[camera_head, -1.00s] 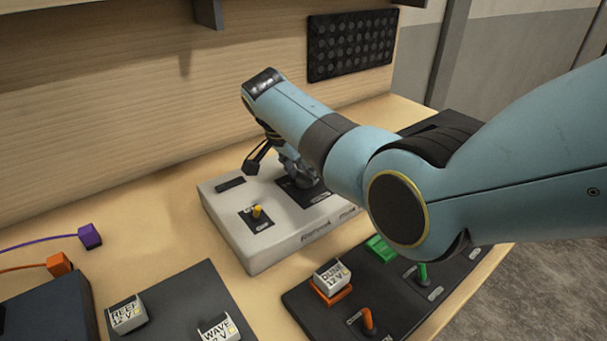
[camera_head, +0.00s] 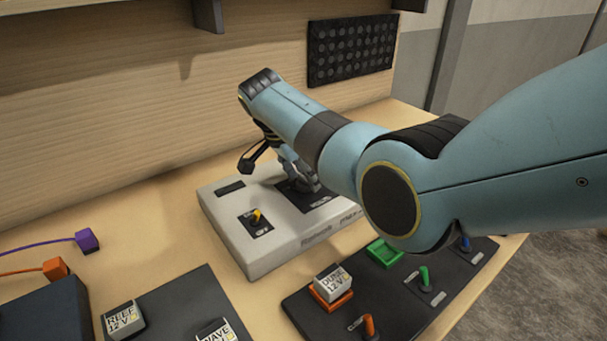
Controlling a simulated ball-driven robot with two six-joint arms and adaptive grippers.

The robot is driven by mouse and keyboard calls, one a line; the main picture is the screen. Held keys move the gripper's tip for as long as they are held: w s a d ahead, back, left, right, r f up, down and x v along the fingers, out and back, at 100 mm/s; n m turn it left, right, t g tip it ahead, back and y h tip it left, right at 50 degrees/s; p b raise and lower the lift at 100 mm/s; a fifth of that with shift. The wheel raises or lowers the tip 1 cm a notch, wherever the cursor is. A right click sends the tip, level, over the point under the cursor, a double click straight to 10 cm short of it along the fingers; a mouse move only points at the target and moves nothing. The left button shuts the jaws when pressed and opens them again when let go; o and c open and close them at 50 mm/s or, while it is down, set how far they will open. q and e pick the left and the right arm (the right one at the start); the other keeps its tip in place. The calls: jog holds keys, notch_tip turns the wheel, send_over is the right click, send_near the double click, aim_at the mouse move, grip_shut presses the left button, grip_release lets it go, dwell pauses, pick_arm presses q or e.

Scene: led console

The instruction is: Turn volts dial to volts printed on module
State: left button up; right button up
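The light grey console (camera_head: 255,245) stands on the wooden bench against the back panel. Its dark dial plate (camera_head: 318,203) is at the console's right part, and the volts dial there is hidden behind my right gripper. My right gripper (camera_head: 305,182) points down at this plate; its fingers are small and mostly covered by my arm, so I cannot tell whether they grip the dial. The white module (camera_head: 333,284) printed "DUNE 12 V" sits on the orange seat of the dark front board. My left gripper is out of view.
A yellow toggle (camera_head: 257,216) is on the console's left. The front board (camera_head: 395,300) carries an orange lever (camera_head: 369,325), a green lever (camera_head: 424,276), a blue lever (camera_head: 465,243) and an empty green seat (camera_head: 383,252). Modules REEF (camera_head: 124,319) and WAVE (camera_head: 216,331) lie at front left.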

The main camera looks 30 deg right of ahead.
jog(key=shift+a+r, duration=0.1)
jog(key=shift+r, duration=0.05)
jog(key=v, duration=1.1)
jog(key=shift+r, duration=0.35)
